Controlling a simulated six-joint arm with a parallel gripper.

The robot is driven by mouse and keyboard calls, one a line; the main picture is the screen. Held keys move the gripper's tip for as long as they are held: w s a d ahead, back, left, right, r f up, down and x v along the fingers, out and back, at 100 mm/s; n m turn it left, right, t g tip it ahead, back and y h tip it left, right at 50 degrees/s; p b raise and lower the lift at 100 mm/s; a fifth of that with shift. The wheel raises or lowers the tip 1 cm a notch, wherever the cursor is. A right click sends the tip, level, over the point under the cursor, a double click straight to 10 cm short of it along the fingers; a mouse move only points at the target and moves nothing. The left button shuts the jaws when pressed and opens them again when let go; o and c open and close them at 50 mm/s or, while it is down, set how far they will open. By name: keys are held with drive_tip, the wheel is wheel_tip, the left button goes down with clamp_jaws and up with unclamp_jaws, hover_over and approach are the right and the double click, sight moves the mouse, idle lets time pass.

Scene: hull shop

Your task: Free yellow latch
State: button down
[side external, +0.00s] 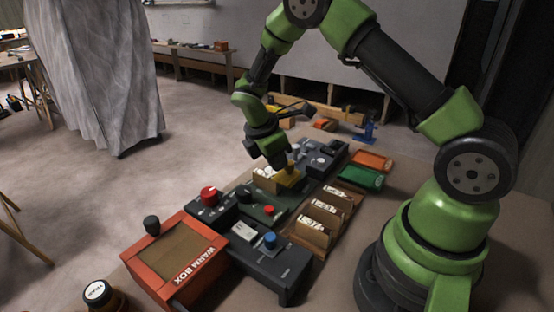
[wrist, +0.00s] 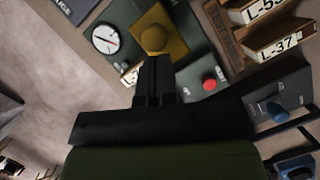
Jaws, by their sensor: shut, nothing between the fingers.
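The yellow latch, a yellow plate with a round knob on it (wrist: 155,38), is mounted on a dark green panel in the wrist view. It also shows in the side external view (side external: 288,178), partly covered by my gripper. My gripper (wrist: 155,66) is shut and empty, with its dark fingertips at the near edge of the latch's knob. In the side external view my gripper (side external: 282,166) points down at the latch from above. I cannot tell whether the fingertips touch the knob.
A gauge (wrist: 105,38) and a red button (wrist: 209,84) lie close to the latch. A wooden rack with labelled cards (side external: 312,230), a red knob (side external: 209,195), a blue knob (side external: 270,239) and an orange WARM BOX (side external: 205,270) crowd the bench. Orange (side external: 372,160) and green (side external: 361,178) trays lie behind.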

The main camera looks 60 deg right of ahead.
sight(283, 170)
drive_tip(key=d, duration=0.3)
drive_tip(key=shift+d, duration=0.35)
drive_tip(key=shift+a, duration=0.1)
drive_tip(key=shift+w+a, duration=0.15)
drive_tip(key=shift+a, duration=0.1)
drive_tip(key=a, duration=0.1)
drive_tip(key=w+a+r, duration=0.1)
drive_tip(key=w+a, duration=0.1)
drive_tip(key=shift+a+r, duration=0.2)
drive_tip(key=shift+r, duration=0.05)
drive_tip(key=v, duration=0.8)
drive_tip(key=shift+r, duration=0.4)
drive_tip(key=shift+s, duration=0.15)
